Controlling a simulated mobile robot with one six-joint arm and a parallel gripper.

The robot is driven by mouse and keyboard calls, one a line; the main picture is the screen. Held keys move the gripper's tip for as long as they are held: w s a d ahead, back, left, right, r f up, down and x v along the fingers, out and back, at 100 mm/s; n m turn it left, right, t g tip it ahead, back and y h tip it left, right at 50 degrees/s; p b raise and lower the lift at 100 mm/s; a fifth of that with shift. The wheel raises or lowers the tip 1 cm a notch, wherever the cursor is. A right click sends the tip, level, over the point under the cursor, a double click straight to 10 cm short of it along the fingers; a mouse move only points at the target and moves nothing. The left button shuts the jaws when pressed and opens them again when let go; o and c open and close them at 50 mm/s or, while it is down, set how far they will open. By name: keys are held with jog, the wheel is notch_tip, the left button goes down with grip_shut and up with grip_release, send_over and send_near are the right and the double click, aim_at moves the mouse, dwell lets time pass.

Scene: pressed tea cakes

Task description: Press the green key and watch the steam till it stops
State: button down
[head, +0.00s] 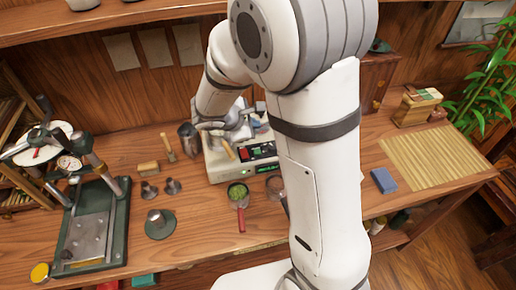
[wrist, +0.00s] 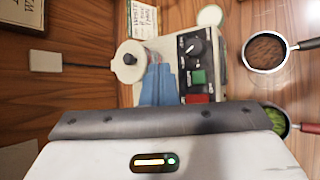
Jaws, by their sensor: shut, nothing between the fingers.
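The steamer is a pale box (head: 218,168) on the wooden bench, with a dark control panel. It also shows in the wrist view (wrist: 222,62). The panel carries a square green key (wrist: 199,77), a red key (wrist: 197,99) beside it and a black knob (wrist: 191,47). A white round-topped part (wrist: 130,62) stands at its left in the wrist view. I can make out no steam in either view.
A strainer with green leaves (head: 238,191) lies in front of the steamer. A dark green press (head: 92,225) stands at the left. A blue block (head: 383,180) and a slatted mat (head: 440,155) lie at the right. My arm hides the bench's middle.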

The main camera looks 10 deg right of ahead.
jog(key=shift+f, duration=0.1)
jog(key=b, duration=0.6)
send_over(254, 153)
notch_tip(254, 153, down, 8)
jog(key=shift+s+r, duration=0.1)
jog(key=shift+f+b, duration=0.4)
jog(key=shift+f, duration=0.05)
jog(key=shift+d, duration=0.1)
dwell(1.4)
jog(key=shift+f+b, duration=0.35)
jog(key=shift+b, duration=0.25)
jog(key=shift+f+b, duration=0.45)
jog(key=shift+b, duration=0.05)
dwell(0.5)
jog(key=shift+r, duration=0.1)
jog(key=shift+r+p, duration=0.55)
jog(key=shift+r, duration=0.2)
